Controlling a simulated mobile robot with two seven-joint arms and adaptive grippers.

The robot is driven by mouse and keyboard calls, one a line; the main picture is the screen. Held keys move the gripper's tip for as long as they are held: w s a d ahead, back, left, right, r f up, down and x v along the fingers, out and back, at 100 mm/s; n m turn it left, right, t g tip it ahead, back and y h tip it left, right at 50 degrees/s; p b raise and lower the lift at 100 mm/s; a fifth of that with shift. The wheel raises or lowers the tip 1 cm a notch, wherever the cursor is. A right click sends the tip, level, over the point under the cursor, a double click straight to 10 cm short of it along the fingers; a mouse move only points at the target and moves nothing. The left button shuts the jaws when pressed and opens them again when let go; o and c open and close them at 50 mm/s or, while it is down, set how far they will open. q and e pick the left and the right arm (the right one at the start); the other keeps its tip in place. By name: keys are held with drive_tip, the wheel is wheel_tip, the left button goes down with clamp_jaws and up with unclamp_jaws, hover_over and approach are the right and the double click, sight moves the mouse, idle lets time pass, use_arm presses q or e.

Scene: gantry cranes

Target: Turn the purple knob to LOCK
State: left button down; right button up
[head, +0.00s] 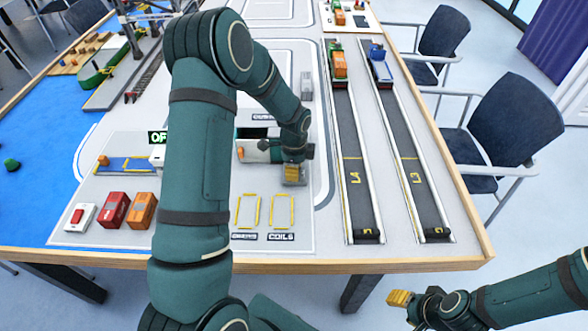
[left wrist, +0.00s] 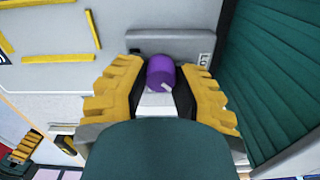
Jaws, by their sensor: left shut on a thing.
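The purple knob (left wrist: 161,70) shows in the left wrist view, between the yellow fingers of my left gripper (left wrist: 158,80), which is shut on it. A pale pointer mark on the knob points to the lower right. A partly cut-off label (left wrist: 204,60) beginning "LO" is right of the knob on a grey plate (left wrist: 170,44). In the head view my left gripper (head: 292,171) is low over the table, and the knob is hidden there. My right gripper (head: 398,298) is off the table's front edge, away from the knob; its finger opening is unclear.
Left of my left arm are several small containers, such as a red one (head: 115,209) and an orange one (head: 142,210). Two dark lanes (head: 360,190) with toy trucks run on the right. A dark green wall (left wrist: 275,70) stands close beside the left gripper.

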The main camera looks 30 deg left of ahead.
use_arm(q)
drive_tip(key=n, duration=0.4)
drive_tip(key=shift+f+n, duration=0.1)
drive_tip(key=shift+n, duration=0.2)
drive_tip(key=n, duration=0.4)
drive_tip(key=shift+n, duration=0.3)
drive_tip(key=c, duration=0.7)
unclamp_jaws()
drive_tip(key=shift+c, duration=0.2)
drive_tip(key=shift+w, duration=0.1)
drive_tip(key=shift+a, duration=0.1)
drive_tip(key=shift+r, duration=0.55)
wheel_tip(320, 180, up, 11)
